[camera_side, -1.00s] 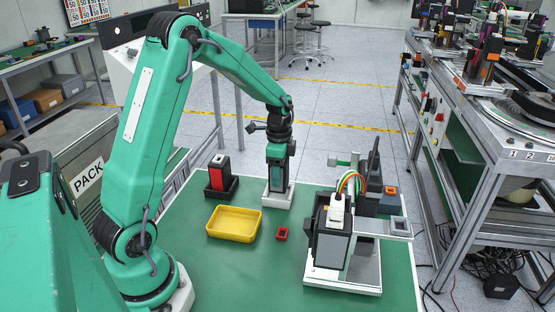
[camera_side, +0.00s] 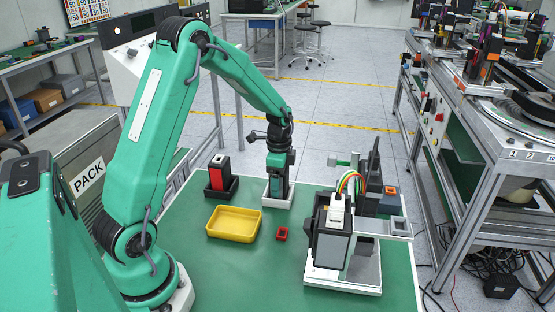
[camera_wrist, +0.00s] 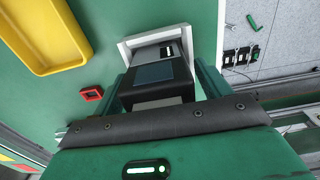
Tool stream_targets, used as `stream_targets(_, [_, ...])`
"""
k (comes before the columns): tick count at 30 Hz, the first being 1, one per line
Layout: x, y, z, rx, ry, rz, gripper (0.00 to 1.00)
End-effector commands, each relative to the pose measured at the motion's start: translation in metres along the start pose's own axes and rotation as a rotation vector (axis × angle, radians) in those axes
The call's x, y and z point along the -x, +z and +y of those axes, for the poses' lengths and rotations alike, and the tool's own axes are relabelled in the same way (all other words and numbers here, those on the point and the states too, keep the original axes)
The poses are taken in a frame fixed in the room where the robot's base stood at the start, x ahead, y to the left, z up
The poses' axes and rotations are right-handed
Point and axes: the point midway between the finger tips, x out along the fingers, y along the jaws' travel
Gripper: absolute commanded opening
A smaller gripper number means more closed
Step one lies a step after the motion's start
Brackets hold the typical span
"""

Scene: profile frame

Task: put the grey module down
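The grey module (camera_wrist: 152,74), grey with black parts and a dark panel, stands upright between the green fingers of my gripper (camera_side: 279,176). In the wrist view my gripper (camera_wrist: 162,88) has one finger on each side of the module and looks shut on it. The module's lower end is at the white square holder (camera_side: 278,199), whose rim frames it in the wrist view (camera_wrist: 125,50). Whether it rests on the holder's floor is hidden.
A yellow tray (camera_side: 233,224) and a small red part (camera_side: 282,234) lie left and in front of the holder. A red-and-black module (camera_side: 219,172) stands in a dark holder (camera_side: 221,191) to the left. A wired fixture (camera_side: 342,250) stands to the right. The green table front is clear.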

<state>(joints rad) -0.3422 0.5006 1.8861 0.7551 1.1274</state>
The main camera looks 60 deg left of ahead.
Motion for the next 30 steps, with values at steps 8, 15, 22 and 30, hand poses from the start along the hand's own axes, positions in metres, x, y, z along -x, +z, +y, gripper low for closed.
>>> stream_targets(8, [0.005, 0.0, 0.0, 0.0, -0.001, 0.0, 0.76])
stream_targets(15, [0.027, 0.0, -0.001, 0.0, -0.004, 0.002, 0.76])
stream_targets(22, [0.063, 0.0, -0.001, 0.0, -0.005, 0.002, 0.76])
stream_targets(30, [0.104, 0.0, -0.001, 0.0, -0.003, 0.001, 0.76])
